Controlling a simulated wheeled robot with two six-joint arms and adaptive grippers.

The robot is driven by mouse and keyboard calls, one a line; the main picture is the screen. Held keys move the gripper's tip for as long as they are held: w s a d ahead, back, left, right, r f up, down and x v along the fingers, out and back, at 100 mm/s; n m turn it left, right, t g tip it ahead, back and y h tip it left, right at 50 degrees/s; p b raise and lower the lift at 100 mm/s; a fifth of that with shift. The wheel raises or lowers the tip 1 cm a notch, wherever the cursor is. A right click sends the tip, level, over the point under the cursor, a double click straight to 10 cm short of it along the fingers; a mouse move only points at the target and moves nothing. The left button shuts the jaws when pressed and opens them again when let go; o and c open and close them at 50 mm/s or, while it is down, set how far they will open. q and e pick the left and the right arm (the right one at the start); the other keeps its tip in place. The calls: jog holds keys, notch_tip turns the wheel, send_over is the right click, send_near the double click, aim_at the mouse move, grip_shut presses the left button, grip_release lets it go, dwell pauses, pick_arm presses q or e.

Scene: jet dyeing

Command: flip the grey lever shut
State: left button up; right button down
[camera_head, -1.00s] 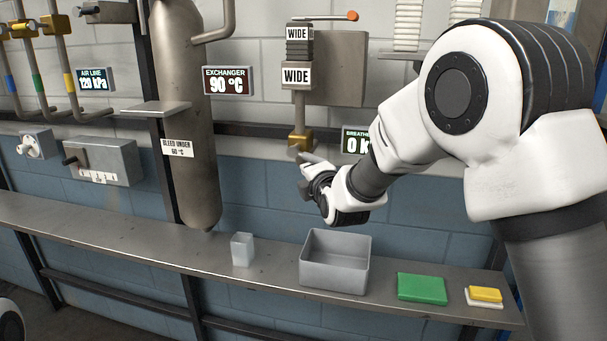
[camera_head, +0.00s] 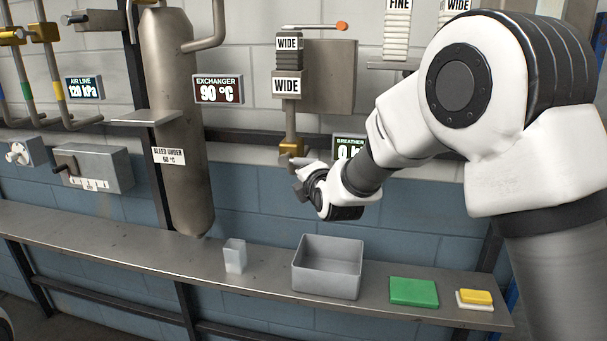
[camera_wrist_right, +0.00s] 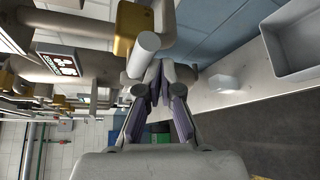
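The grey lever (camera_head: 303,161) is a short light-grey rod at the brass valve (camera_head: 291,147) under the "WIDE" unit. In the right wrist view the lever (camera_wrist_right: 145,52) is a pale cylinder beside the brass body (camera_wrist_right: 130,28). My right gripper (camera_head: 298,178) is just below the lever. In the wrist view its fingertips (camera_wrist_right: 158,75) are together, close beside the lever's rod, with nothing visible between them. I cannot tell whether they touch the lever. My left gripper is not in view.
The breather display (camera_head: 348,146) is partly hidden behind my right arm. The exchanger vessel (camera_head: 180,120) stands left of the valve. A shelf (camera_head: 120,246) below carries a white block (camera_head: 235,256), a grey bin (camera_head: 327,283), a green pad (camera_head: 413,292) and a yellow block (camera_head: 476,296).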

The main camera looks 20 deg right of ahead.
jog(key=shift+w+r, duration=0.1)
jog(key=shift+r, duration=0.6)
notch_tip(320, 180, down, 5)
jog(key=s+b, duration=0.2)
jog(key=b, duration=0.1)
jog(key=s+a+r+b, duration=0.3)
jog(key=s+a+r, duration=0.1)
jog(key=s+a, duration=0.1)
jog(key=shift+s+r, duration=0.4)
jog(key=shift+s, duration=0.1)
